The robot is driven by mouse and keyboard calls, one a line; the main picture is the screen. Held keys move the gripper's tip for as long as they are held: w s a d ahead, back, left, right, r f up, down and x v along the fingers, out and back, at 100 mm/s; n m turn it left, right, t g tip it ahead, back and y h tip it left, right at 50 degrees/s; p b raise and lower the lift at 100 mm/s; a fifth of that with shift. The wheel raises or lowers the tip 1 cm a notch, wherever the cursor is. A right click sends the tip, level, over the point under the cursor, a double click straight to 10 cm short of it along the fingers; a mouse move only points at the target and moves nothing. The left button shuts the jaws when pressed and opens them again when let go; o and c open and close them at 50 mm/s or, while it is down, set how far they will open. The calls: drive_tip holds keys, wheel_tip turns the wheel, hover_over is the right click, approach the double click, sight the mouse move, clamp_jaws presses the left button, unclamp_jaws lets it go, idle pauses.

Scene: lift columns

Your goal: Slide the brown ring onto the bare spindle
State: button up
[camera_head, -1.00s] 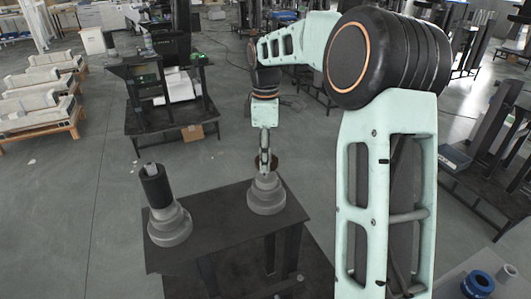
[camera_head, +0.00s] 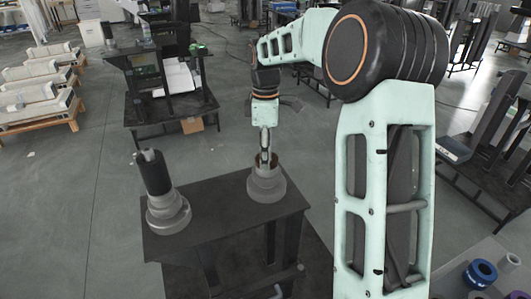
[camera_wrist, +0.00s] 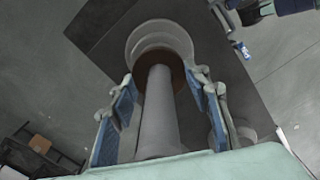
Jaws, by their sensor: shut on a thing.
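The brown ring (camera_wrist: 177,68) is around the grey spindle (camera_wrist: 158,115) in the wrist view, close above its pale stepped base (camera_wrist: 160,38). My gripper (camera_wrist: 160,80) is shut on the ring, with one blue-padded finger on each side of the spindle. In the head view my gripper (camera_head: 265,158) points down over the right-hand base (camera_head: 267,186), and the brown ring (camera_head: 278,159) shows at its fingertips. Whether the ring touches the base cannot be told. A second spindle (camera_head: 153,173) at the left carries a black sleeve above its grey stepped base.
Both bases stand on a dark table (camera_head: 215,212). A blue ring (camera_head: 480,273) and pale cylindrical parts lie at the lower right. Another dark table (camera_head: 170,118) with equipment stands behind, with open grey floor between. My arm covers the right of the head view.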

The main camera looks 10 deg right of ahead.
drive_tip(key=o, duration=1.3)
drive_tip(key=shift+r, duration=0.1)
wheel_tip(320, 180, up, 12)
drive_tip(key=shift+f, duration=0.1)
